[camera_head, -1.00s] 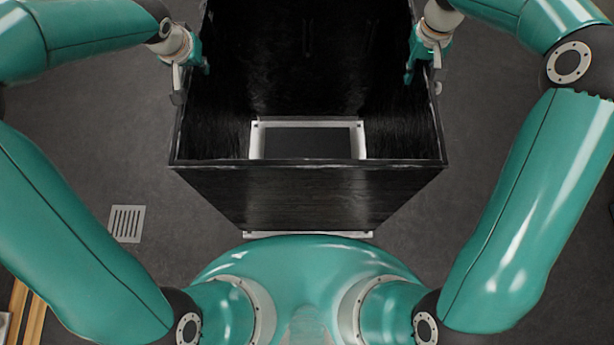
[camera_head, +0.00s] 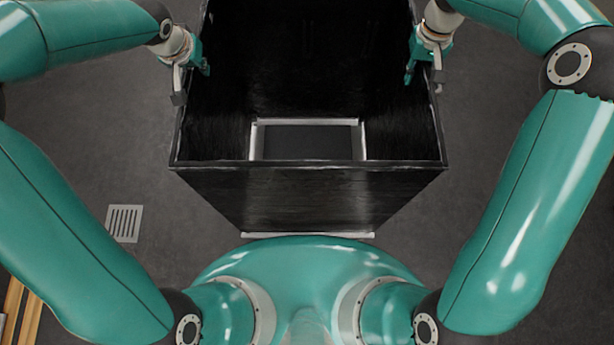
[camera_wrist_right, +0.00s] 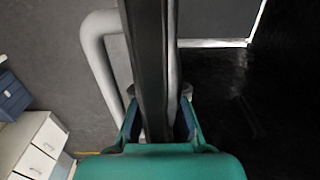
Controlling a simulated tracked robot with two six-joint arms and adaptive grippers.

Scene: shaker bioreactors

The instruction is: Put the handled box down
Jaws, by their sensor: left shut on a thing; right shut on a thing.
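The handled box (camera_head: 306,195) is a large black open-topped box in front of me, in the middle of the head view. My left gripper (camera_head: 190,76) is shut on its left side wall near the top. My right gripper (camera_head: 424,62) is shut on its right side wall. In the right wrist view, the right gripper's fingers (camera_wrist_right: 158,112) straddle the wall's dark edge, and a grey bar-shaped handle (camera_wrist_right: 98,62) shows beside it. The box looks level; I cannot tell how far its base is from the floor. Its far end is cut off by the picture.
A white rectangular frame (camera_head: 256,141) around a dark centre shows through the bottom of the box. A floor drain grate (camera_head: 124,223) lies at left. Wooden strips (camera_head: 22,315) are at lower left. A white drawer cabinet (camera_wrist_right: 38,150) stands in the wrist view.

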